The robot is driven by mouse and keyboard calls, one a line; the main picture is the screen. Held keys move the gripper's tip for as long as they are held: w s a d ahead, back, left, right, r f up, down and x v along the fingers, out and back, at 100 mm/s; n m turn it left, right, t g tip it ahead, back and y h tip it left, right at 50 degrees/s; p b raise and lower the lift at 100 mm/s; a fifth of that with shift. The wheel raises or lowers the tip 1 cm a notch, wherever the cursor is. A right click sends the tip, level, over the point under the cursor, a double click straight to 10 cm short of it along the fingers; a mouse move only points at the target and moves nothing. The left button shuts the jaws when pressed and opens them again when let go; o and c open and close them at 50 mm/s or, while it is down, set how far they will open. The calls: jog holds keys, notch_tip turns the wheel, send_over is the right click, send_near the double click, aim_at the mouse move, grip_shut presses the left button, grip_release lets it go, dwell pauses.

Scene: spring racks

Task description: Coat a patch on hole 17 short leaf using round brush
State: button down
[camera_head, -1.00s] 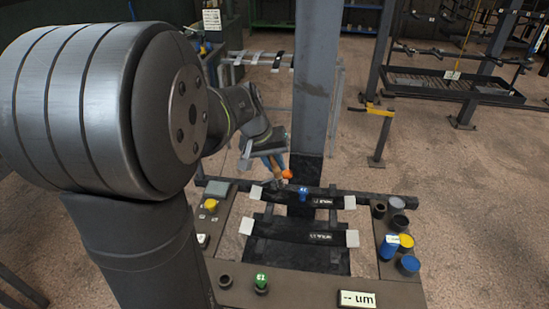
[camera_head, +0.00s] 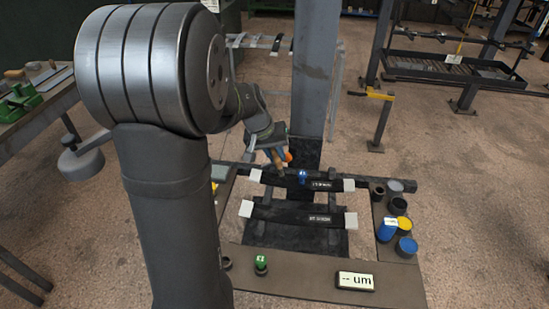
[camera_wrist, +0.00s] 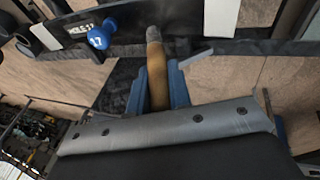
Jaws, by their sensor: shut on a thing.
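My gripper (camera_head: 276,150) is shut on a brush with a tan handle (camera_wrist: 157,75). The brush's grey end (camera_wrist: 153,33) points at the dark upper leaf (camera_head: 330,184), just left of a blue knob (camera_head: 303,177). I cannot tell whether the brush touches the leaf. The upper leaf is shorter than the second dark leaf (camera_head: 285,214) in front of it. Pale blocks are at both ends of each leaf.
Blue (camera_head: 406,247) and yellow pots stand with dark cups on the right tray. A green knob (camera_head: 261,263) and a display reading "um" (camera_head: 356,281) are at the front. A grey post (camera_head: 315,70) rises behind the leaves. A bench (camera_head: 35,95) is at left.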

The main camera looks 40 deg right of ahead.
jog(key=shift+s+a, duration=1.3)
jog(key=shift+a, duration=0.05)
jog(key=shift+w+a, duration=0.45)
jog(key=shift+w, duration=0.2)
jog(key=shift+w+d, duration=1.3)
jog(key=shift+d, duration=0.15)
jog(key=shift+s+a, duration=1.35)
jog(key=shift+s+r, duration=0.1)
jog(key=shift+r, duration=0.1)
notch_tip(320, 180, up, 8)
jog(key=shift+f, duration=0.2)
